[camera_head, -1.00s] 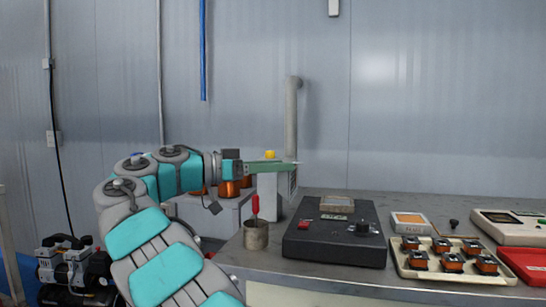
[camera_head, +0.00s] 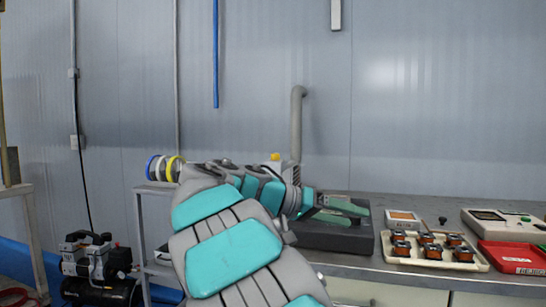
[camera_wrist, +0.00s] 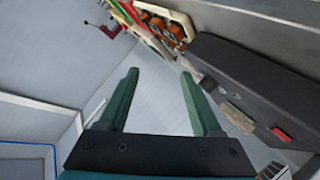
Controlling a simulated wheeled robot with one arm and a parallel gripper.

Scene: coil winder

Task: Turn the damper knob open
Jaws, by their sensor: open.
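A small yellow knob (camera_head: 275,156), which I take to be the damper knob, shows just above my arm in the head view. It sits on top of a pale box beside a grey vertical pipe (camera_head: 297,125); my arm hides most of the box. My gripper (camera_head: 350,210) has green fingers and is open and empty. It is right of and lower than the yellow knob, in front of or over the black winder box (camera_head: 330,238). In the wrist view, my gripper (camera_wrist: 159,73) has its fingers apart with nothing between them. The yellow knob is not identifiable there.
The black box in the wrist view has a dark knob (camera_wrist: 208,84) and a red switch (camera_wrist: 282,133), close to the right finger. A tray of coils (camera_head: 470,265), a red bin (camera_head: 510,258) and a meter (camera_head: 500,222) stand right. A compressor (camera_head: 95,265) is at lower left.

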